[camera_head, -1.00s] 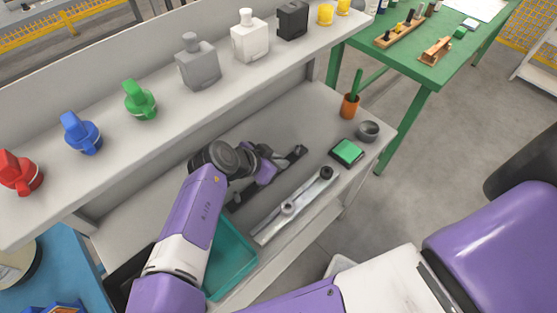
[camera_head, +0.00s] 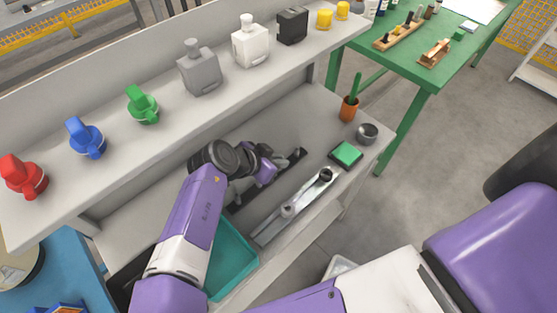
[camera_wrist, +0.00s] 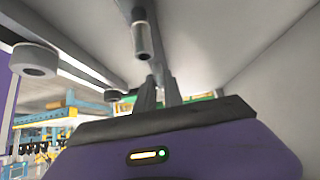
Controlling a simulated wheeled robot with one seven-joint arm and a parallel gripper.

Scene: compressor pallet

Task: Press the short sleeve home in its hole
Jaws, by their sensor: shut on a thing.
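My gripper (camera_head: 272,165) is low over the bench under the long shelf, at a dark bar (camera_head: 296,158) that lies on the bench. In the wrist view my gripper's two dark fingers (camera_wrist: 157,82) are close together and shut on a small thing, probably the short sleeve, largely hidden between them. A grey cylinder (camera_wrist: 143,40) stands out from the dark bar near the fingertips in that view. I cannot tell whether the fingers touch it. The hole and how deep the sleeve sits are not visible.
A flat metal bar (camera_head: 307,197) with two round bosses lies in front of my gripper. A teal tray (camera_head: 235,262), green pad (camera_head: 346,155), grey cup (camera_head: 367,133) and orange holder (camera_head: 348,110) stand around. The shelf (camera_head: 160,140) overhangs behind, limiting room above.

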